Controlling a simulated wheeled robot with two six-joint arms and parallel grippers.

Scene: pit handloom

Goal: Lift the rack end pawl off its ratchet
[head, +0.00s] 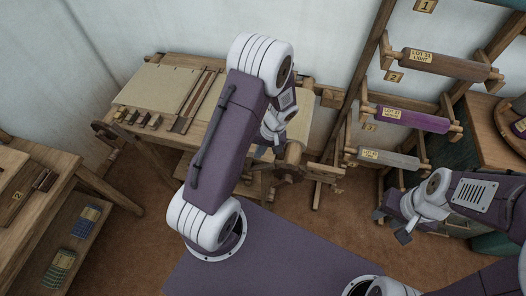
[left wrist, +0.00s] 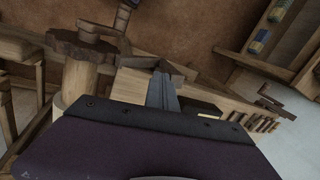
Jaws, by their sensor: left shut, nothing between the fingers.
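The ratchet, a dark toothed wheel (left wrist: 72,46), sits on the end of a pale wooden roller at upper left in the left wrist view. A wooden bar (left wrist: 100,29), apparently the pawl, reaches over the wheel's right side; whether it touches the teeth I cannot tell. In the head view the dark wheel (head: 288,173) shows at the loom's right end, partly behind my arm. My left gripper (head: 277,141) is over this end of the loom. Its fingers (left wrist: 163,88) are shut and empty, right of the ratchet. My right gripper (head: 391,226) is open and empty, away from the loom.
The loom (head: 155,84) stands against the wall, with a crank wheel (head: 104,133) at its left end. A rack with labelled rollers (head: 412,119) stands to the right. A wooden shelf table (head: 42,160) is at the left. Brown floor between is clear.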

